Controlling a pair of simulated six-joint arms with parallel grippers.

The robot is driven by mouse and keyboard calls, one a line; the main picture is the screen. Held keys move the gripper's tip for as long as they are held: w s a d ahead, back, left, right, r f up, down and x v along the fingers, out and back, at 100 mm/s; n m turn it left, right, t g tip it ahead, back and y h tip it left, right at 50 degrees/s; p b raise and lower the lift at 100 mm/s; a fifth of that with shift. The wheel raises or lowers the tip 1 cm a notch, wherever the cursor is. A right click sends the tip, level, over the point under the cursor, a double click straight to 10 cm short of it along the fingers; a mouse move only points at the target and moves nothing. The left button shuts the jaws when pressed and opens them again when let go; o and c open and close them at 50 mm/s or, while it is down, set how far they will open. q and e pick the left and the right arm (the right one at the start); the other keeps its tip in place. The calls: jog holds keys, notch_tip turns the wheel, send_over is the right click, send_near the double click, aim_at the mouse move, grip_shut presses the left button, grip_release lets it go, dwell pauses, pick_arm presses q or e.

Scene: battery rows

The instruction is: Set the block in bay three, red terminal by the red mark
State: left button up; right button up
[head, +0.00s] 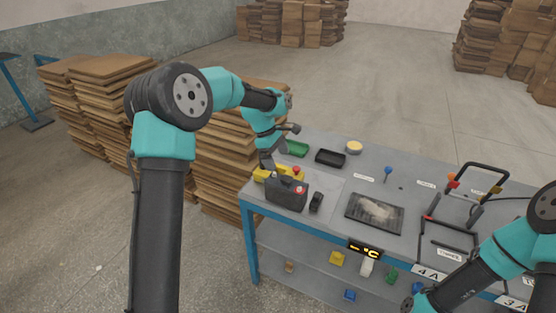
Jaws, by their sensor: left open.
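A dark grey block (287,196) stands on the near left part of the bench, with red showing on its top right. My left gripper (268,167) is open and points down just behind and left of the block, apart from it as far as I can tell. Black bay frames stand at the right of the bench: one farther back (481,165) with orange and red marks, and one nearer (448,232) with a red mark. I cannot tell which is bay three. My right arm comes in at the lower right; its gripper is out of view.
A yellow piece (263,173) lies behind the block, and a small black part (316,202) beside it. A dark tray (375,213) lies mid-bench. Stacked cardboard (225,155) stands left of the bench.

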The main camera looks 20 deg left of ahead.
jog(key=o, duration=1.1)
